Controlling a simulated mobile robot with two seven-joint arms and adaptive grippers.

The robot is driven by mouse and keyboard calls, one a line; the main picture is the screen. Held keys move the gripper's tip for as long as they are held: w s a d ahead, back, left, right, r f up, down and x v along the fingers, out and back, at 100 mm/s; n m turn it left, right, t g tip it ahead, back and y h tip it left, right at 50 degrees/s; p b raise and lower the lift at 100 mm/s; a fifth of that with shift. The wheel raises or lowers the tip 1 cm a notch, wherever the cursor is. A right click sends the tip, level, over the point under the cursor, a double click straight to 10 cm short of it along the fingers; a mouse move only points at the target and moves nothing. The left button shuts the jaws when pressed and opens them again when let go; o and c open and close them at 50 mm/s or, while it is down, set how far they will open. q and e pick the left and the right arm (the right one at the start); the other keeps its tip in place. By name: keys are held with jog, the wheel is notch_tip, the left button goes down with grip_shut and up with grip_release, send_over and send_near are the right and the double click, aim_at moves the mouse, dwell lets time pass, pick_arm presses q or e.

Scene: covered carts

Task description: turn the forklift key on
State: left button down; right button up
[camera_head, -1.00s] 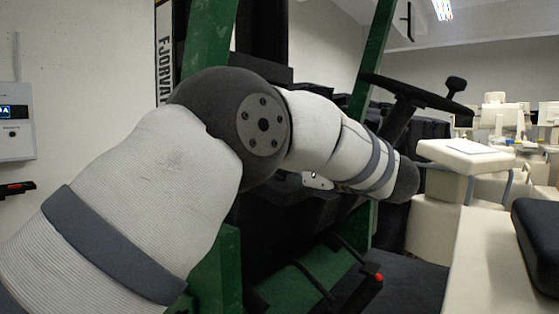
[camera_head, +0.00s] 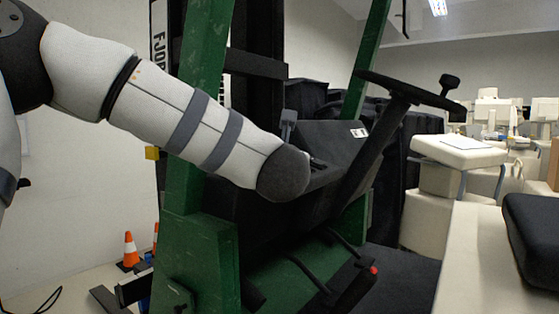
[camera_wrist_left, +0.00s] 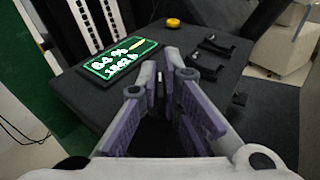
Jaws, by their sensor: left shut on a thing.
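The forklift's dark console (camera_wrist_left: 215,75) fills the wrist view, with a lit green display (camera_wrist_left: 118,58) at its left. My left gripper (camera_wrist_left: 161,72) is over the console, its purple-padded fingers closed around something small. A small pale piece, which looks like the key (camera_wrist_left: 160,76), shows between the fingertips; its shape and turn angle cannot be made out. In the head view my left arm reaches in from the left to the console (camera_head: 335,145), and the dark wrist hides the gripper and key. My right gripper is not in view.
A yellow button (camera_wrist_left: 173,22) and black levers (camera_wrist_left: 210,45) are on the console beyond the fingers. The steering wheel (camera_head: 410,90) stands right of my arm. Green forklift posts (camera_head: 205,60) rise near the forearm. An orange cone (camera_head: 130,248) stands at the lower left.

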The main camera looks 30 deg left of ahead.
pick_arm(q)
jog(key=shift+r+m+t+h, duration=0.1)
jog(key=shift+m+t+h, duration=0.2)
jog(key=shift+m+h, duration=0.4)
jog(key=c, duration=1.8)
grip_release()
jog(key=shift+o, duration=0.2)
jog(key=v, duration=1.2)
